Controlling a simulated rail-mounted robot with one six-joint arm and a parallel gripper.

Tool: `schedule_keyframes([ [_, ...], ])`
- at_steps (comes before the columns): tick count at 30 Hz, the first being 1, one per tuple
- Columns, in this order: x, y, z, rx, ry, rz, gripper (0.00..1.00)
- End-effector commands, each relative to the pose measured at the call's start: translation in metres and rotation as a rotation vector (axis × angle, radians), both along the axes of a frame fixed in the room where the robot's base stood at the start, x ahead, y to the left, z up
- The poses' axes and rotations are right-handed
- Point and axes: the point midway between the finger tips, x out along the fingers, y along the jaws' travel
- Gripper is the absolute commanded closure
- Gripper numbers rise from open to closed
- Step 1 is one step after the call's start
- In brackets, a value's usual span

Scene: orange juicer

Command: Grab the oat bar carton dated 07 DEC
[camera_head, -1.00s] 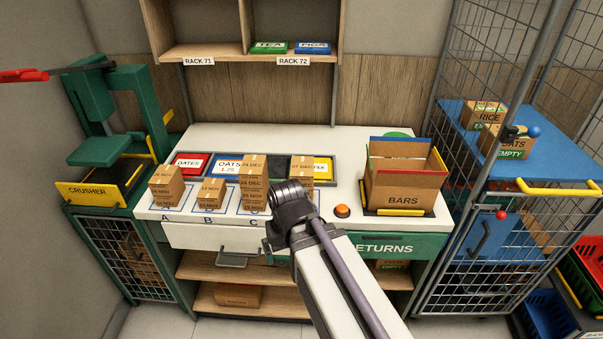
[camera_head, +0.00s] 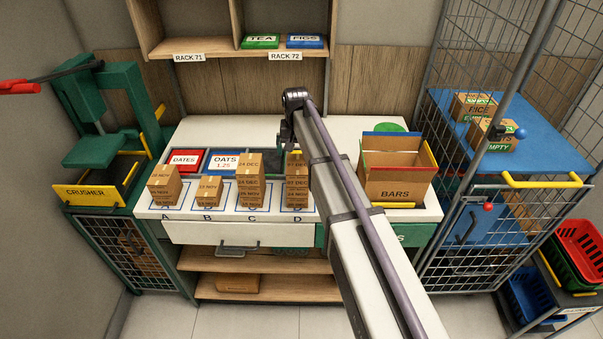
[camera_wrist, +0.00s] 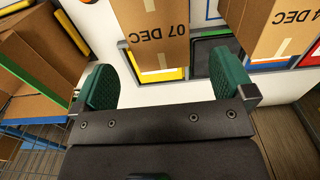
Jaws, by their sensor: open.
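A brown carton printed 07 DEC (camera_wrist: 150,38) shows at the top of the wrist view, upside down and with a pale tape strip. My gripper (camera_wrist: 163,65) is open, its two green pads on either side of the space in front of that carton, with nothing between them. In the head view the carton stack at D (camera_head: 296,182) is partly hidden behind my arm, and its small labels are hard to read. The stack at C (camera_head: 250,185) has a 24 DEC label; a carton ending in 4 DEC (camera_wrist: 275,30) stands to the right in the wrist view.
Shorter stacks stand at A (camera_head: 164,185) and B (camera_head: 207,190). A large open BARS box (camera_head: 396,185) stands right of my arm. Red DATES (camera_head: 184,160) and blue OATS (camera_head: 223,161) bins lie behind the stacks. The crusher (camera_head: 95,140) is at the left.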

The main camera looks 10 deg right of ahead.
Motion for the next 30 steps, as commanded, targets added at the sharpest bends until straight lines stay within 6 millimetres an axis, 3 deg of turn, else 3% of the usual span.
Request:
schedule_keyframes([
  [1,0.0,0.0,-0.023,0.0,0.0,0.0,0.0],
  [3,0.0,0.0,-0.034,0.0,0.0,0.0,0.0],
  [9,-0.001,0.0,-0.036,0.0,0.0,0.001,0.0],
  [18,-0.004,-0.002,-0.087,0.0,0.0,0.001,0.0],
  [25,-0.004,-0.002,-0.083,0.0,0.0,0.001,0.0],
  [30,-0.004,-0.002,-0.083,0.0,0.0,0.001,0.16],
])
